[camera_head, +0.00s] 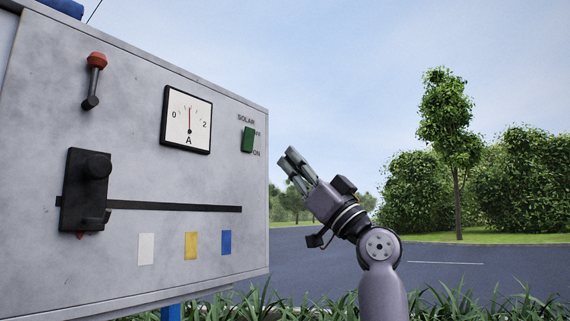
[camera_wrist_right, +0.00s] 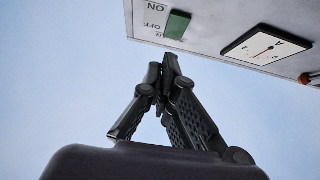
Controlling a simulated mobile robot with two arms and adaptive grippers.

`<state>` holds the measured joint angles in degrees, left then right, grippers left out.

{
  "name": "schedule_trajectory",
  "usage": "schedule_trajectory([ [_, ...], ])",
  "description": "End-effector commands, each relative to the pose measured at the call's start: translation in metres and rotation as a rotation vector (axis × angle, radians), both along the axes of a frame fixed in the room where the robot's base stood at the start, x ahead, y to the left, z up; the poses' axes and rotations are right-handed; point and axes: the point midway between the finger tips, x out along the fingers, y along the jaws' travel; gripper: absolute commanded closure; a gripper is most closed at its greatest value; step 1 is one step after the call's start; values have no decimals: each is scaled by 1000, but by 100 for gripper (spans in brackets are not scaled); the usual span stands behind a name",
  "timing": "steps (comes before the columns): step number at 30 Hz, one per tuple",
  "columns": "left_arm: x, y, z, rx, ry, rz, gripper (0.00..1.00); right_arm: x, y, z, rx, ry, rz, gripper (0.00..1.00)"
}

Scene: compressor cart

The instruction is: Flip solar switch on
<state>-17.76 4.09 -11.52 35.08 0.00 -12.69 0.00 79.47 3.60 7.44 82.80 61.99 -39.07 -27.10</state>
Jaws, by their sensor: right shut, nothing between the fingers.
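The solar switch is a green rocker (camera_head: 248,140) near the right edge of the grey panel (camera_head: 130,145), under a SOLAR label. In the head view, ON is printed below it and the upper label is partly covered by the rocker. It also shows as a green block (camera_wrist_right: 177,25) in the right wrist view, next to the ON and OFF lettering. My right gripper (camera_head: 287,160) is shut and empty, to the right of the switch and apart from it. Its closed fingertips (camera_wrist_right: 168,62) point towards the panel edge in the right wrist view. My left gripper is not in view.
An ammeter (camera_head: 188,119) sits left of the switch. A red-knobbed lever (camera_head: 95,77) and a black slider handle (camera_head: 84,190) on a slot are further left. White, yellow and blue patches line the lower panel. Open air lies right of the panel.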

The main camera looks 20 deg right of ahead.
Motion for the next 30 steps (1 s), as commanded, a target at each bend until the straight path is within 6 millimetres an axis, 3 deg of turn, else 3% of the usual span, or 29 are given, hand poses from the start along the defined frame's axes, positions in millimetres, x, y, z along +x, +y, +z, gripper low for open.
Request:
schedule_trajectory([
  [1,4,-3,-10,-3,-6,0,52,-3,-1,-14,-4,1,1,100],
  [5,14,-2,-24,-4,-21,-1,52,-14,-9,-33,-6,2,1,100],
  [12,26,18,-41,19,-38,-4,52,-31,-22,-60,-3,1,1,100],
  [22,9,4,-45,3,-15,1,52,-36,-25,-65,-3,1,4,100],
  [30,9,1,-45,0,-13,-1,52,-36,-25,-65,-2,2,4,100],
])
